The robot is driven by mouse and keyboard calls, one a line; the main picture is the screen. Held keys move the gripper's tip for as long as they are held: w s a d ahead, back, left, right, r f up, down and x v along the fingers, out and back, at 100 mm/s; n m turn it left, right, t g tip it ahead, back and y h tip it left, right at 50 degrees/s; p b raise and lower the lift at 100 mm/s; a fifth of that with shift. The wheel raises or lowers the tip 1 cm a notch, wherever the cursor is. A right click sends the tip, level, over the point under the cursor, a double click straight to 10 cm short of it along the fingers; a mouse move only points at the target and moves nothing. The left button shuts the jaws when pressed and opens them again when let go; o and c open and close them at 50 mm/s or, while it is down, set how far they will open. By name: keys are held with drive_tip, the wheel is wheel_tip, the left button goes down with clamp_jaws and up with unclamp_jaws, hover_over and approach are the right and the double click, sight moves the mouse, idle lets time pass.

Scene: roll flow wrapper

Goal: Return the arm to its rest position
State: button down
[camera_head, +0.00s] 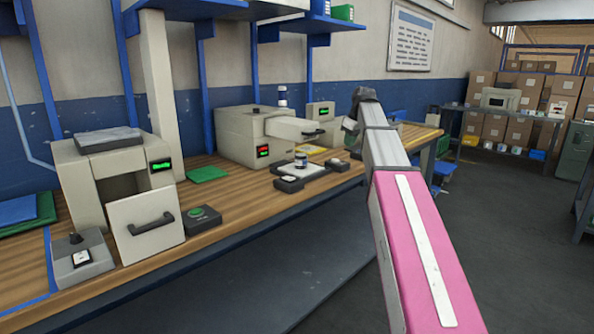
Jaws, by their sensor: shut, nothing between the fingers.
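My arm, pink with a white strip, reaches from the lower right of the head view up toward the far end of the wooden workbench (230,229). My gripper (352,124) is at the arm's far end, dark and small, above the bench's right part. It is shut with nothing seen in it. Its fingertips are partly hidden by the wrist and hard to make out. It appears apart from the machines on the bench.
A box machine with a green display (160,165) and handled front panel (145,222) stands at left. A second machine (240,137) with a red display stands mid-bench. A small jar (301,160) is near it. Blue shelf posts rise behind. The floor at right (490,240) is clear.

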drive_tip(key=s+f+m, duration=0.2)
drive_tip(key=s+f, duration=0.2)
drive_tip(key=f, duration=0.5)
drive_tip(key=s+a+f+m+g+h, duration=0.1)
drive_tip(key=s+f, duration=0.3)
drive_tip(key=f, duration=0.6)
drive_tip(key=s+f+m, duration=0.2)
drive_tip(key=s+f, duration=0.2)
drive_tip(key=f, duration=0.5)
drive_tip(key=s+f+m+g+h, duration=0.1)
drive_tip(key=s+f+m, duration=0.2)
drive_tip(key=s+f, duration=1.4)
drive_tip(key=shift+s+f+m, duration=0.4)
drive_tip(key=shift+s, duration=0.1)
